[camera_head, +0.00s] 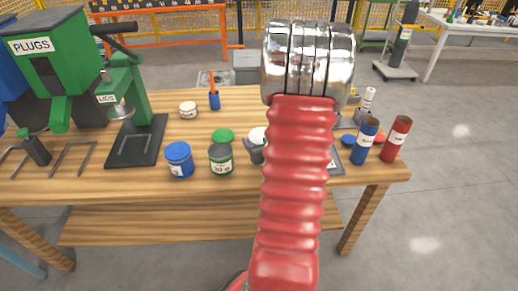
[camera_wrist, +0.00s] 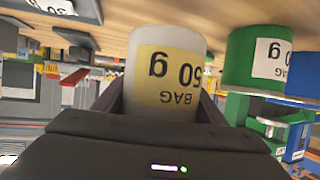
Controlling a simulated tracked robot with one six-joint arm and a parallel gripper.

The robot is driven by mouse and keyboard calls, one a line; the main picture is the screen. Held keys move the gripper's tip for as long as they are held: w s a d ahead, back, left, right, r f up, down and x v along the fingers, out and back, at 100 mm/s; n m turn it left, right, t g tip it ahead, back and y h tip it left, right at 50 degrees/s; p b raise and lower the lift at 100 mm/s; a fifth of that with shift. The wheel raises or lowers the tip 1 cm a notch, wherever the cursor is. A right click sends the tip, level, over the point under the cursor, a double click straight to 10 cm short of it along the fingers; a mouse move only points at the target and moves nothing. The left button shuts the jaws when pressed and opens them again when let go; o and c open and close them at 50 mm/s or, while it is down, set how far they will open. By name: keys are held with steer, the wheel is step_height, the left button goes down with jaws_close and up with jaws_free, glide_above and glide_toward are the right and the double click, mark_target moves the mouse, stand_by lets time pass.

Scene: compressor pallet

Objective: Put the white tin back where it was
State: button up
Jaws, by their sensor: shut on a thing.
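The white tin (camera_wrist: 165,45) fills the middle of the wrist view, which is upside down. It has a yellow label reading "BAG" and "50 g". My gripper (camera_wrist: 162,105) is shut on it, one finger on each side. In the head view the tin's white top (camera_head: 257,134) shows just left of my red arm, with my grey gripper (camera_head: 256,153) below it. The arm hides its right part. I cannot tell whether the tin touches the table. The green tin (camera_head: 221,159) stands close by on the left, and shows on the right in the wrist view (camera_wrist: 252,55).
A blue tin (camera_head: 179,160), a green disc (camera_head: 222,135) and a small white jar (camera_head: 188,110) are on the wooden table (camera_head: 100,185). A blue cylinder (camera_head: 365,141) and red cylinder (camera_head: 396,138) stand right. A green press (camera_head: 125,85) stands left. My arm hides the table's centre right.

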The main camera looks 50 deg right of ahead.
steer(key=shift+f, duration=2.05)
steer(key=shift+f, duration=0.1)
steer(key=o, duration=1.1)
steer(key=shift+o, duration=0.2)
